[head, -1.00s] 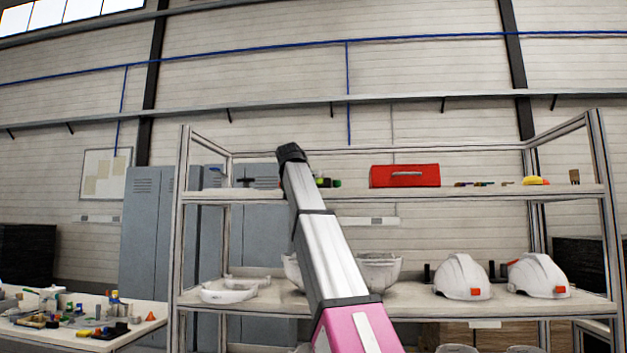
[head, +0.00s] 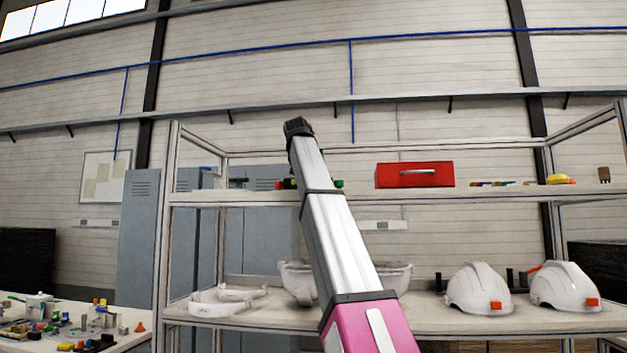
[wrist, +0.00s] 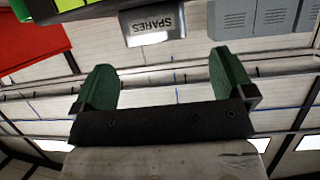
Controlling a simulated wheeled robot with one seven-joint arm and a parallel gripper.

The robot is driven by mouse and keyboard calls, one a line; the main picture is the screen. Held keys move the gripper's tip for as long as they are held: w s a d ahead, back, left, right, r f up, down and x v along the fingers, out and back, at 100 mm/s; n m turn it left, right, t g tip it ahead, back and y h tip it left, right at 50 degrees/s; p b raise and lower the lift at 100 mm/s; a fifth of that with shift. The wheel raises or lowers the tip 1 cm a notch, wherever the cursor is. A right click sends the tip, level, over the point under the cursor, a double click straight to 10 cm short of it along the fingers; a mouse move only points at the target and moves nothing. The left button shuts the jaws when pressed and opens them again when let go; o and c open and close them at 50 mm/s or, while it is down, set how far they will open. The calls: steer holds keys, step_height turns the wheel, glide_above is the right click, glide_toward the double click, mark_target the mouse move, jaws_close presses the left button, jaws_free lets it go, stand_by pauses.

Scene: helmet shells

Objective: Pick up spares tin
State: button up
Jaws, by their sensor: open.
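The spares tin (wrist: 152,25) is a grey box with a label reading SPARES, at the top middle of the wrist view. My gripper (wrist: 165,78) has two green-padded fingers spread wide apart with nothing between them. The tin lies beyond the fingertips, apart from them, roughly in line with the gap. In the head view my arm rises in front of the rack, and I cannot make out the tin or the gripper fingers there.
A red toolbox (head: 415,175) stands on the upper shelf (head: 480,197); its red side shows in the wrist view (wrist: 32,42). White helmets (head: 479,288) and other shells sit on the lower shelf (head: 450,320). A cluttered table (head: 125,337) is at left.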

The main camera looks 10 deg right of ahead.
steer(key=x, duration=0.3)
steer(key=shift+w+d, duration=0.1)
steer(key=shift+w, duration=0.1)
steer(key=x, duration=0.4)
steer(key=shift+w+d+r, duration=0.1)
steer(key=shift+w+d, duration=0.05)
steer(key=shift+d, duration=0.2)
steer(key=shift+w+d+f, duration=0.15)
steer(key=shift+w+f, duration=0.1)
steer(key=shift+w, duration=0.15)
steer(key=c, duration=0.8)
